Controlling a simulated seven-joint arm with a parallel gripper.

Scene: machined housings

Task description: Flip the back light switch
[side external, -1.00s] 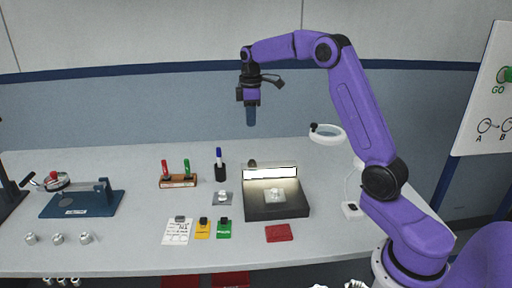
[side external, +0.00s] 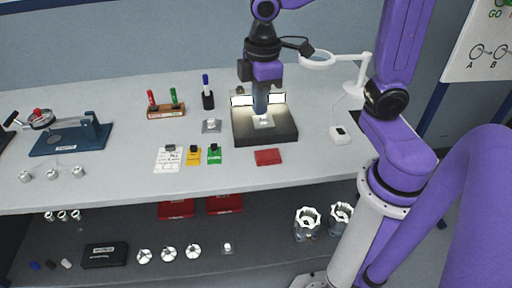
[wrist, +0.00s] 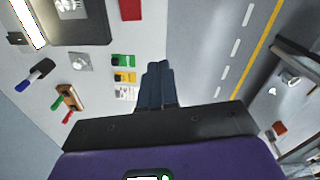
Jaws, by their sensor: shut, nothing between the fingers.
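A dark light box (side external: 265,137) stands on the bench with a lit white bar (side external: 243,100) along its back and a small pale part on its bed. In the wrist view, its lit bar (wrist: 30,22) is at the upper left. A small dark block (wrist: 16,38) lies beside the bar there; I cannot tell if it is the back light switch. A white box with a black top piece (side external: 340,134), possibly a switch, sits right of the light box. My gripper (side external: 260,112) is shut and empty, overlapping the light box in the side view; its height is unclear. Its closed fingers (wrist: 158,68) also show in the wrist view.
A ring lamp on an arm (side external: 318,60) stands behind on the right. A marker rack (side external: 166,111), blue marker holder (side external: 208,99), colored cards (side external: 214,154) and a red pad (side external: 267,157) lie around the light box. A blue fixture (side external: 70,138) is far left.

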